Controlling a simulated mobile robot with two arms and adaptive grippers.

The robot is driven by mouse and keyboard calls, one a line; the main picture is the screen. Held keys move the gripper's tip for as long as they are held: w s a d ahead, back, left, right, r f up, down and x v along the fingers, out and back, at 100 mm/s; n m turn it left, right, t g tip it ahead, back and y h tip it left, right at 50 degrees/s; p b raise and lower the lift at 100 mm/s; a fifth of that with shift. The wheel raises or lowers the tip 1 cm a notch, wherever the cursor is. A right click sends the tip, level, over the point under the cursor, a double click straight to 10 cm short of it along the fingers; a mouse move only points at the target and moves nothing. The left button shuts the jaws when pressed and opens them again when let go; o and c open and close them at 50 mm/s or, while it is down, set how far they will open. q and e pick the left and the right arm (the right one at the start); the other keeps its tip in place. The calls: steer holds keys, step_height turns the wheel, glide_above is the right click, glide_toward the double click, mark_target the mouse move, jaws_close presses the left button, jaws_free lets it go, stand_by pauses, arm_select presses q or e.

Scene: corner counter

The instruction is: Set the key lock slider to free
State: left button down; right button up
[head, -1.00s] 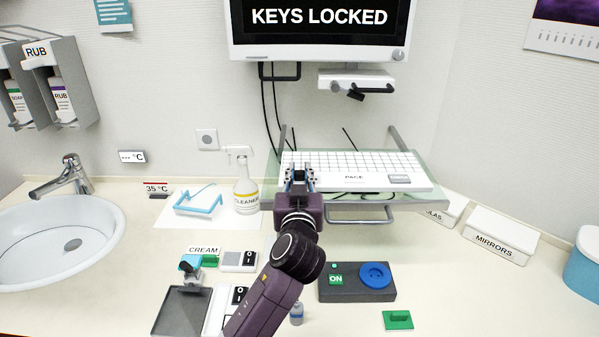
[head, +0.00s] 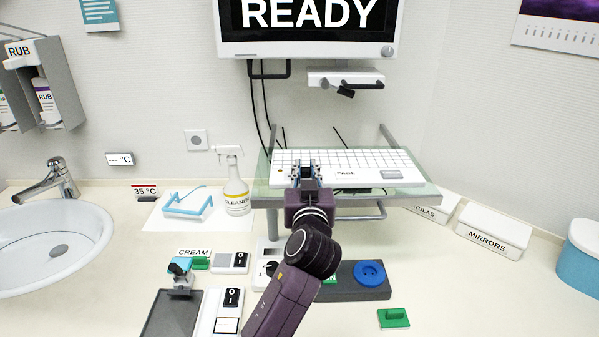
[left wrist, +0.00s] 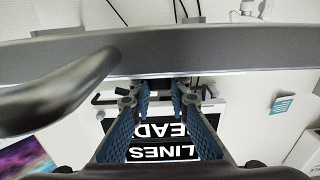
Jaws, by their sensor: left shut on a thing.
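The white keyboard (head: 345,162) sits on a pale green glass shelf (head: 415,190) below the monitor (head: 300,48). The monitor reads "READY"; in the left wrist view its screen (left wrist: 160,151) appears upside down beyond my fingers. My left gripper (head: 305,168) is at the keyboard's front left part, covering that spot in the head view. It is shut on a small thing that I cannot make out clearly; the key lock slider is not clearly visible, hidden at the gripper. In the left wrist view my blue-padded fingers (left wrist: 167,98) reach forward. My right gripper is not in view.
A grey handle (head: 365,215) runs below the shelf's front. A spray bottle (head: 236,190) stands left of the shelf, white boxes (head: 490,238) at right. Control boxes, including one with a blue knob (head: 370,272), lie on the counter below. The counter's right front is mostly clear.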

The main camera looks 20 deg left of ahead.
arm_select(q)
steer(key=shift+d, duration=0.15)
steer(key=c, duration=2.1)
jaws_free()
steer(key=o, duration=0.3)
steer(key=shift+d, duration=0.25)
steer(key=shift+a, duration=0.1)
steer(key=shift+s, duration=0.35)
steer(key=v, duration=0.6)
steer(key=shift+s+d, duration=0.25)
steer(key=shift+s, duration=0.05)
